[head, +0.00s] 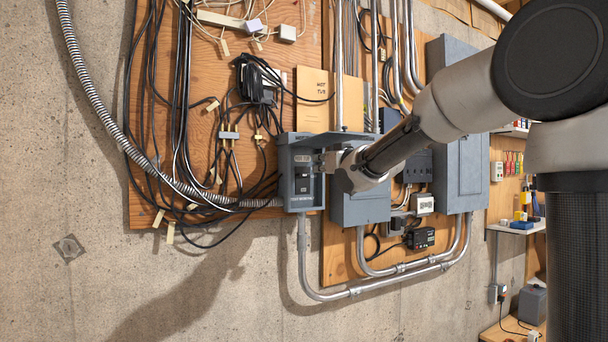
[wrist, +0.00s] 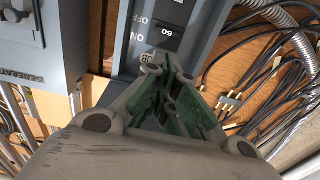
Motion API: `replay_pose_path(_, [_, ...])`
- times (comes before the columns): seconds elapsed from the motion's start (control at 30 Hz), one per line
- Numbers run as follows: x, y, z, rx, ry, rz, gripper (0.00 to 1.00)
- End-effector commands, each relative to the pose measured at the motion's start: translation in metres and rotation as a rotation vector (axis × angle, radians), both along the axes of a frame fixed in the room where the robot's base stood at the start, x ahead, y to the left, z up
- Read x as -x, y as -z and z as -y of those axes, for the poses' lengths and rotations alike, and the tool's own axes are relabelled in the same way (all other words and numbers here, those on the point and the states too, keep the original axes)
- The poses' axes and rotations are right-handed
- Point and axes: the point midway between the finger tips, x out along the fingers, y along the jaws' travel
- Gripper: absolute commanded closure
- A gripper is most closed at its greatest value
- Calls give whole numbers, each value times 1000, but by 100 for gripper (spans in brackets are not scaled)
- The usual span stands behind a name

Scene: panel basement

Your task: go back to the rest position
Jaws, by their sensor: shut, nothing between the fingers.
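My gripper (wrist: 165,78) is shut and empty in the wrist view, its fingertips together in front of a small grey breaker box (wrist: 200,25). I cannot tell whether the fingertips touch the box.
A larger grey box (head: 361,207) stands right beside the breaker box, partly behind my arm. Metal conduit (head: 350,292) runs below. Black cables (head: 180,110) hang on the plywood board (head: 222,60) at left. A tall grey panel (head: 461,175) is at right. Bare concrete lies lower left.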

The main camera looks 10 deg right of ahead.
Motion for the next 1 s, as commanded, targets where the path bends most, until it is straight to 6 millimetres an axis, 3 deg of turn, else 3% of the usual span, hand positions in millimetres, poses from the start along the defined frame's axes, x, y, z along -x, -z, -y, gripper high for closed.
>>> replay_pose_path(0.27, [-1, 5, 2, 25, 8, -13, 100])
replay_pose_path(0.37, [-1, 35, 13, 83, 51, -112, 100])
replay_pose_path(0.47, [11, 96, 33, 155, 108, -301, 100])
replay_pose_path(0.57, [57, 159, 61, 228, 166, -533, 100])
replay_pose_path(0.7, [152, 220, 97, 290, 216, -829, 100])
replay_pose_path(0.8, [230, 251, 116, 305, 230, -1017, 100])
replay_pose_path(1.0, [377, 290, 131, 261, 227, -1272, 100])
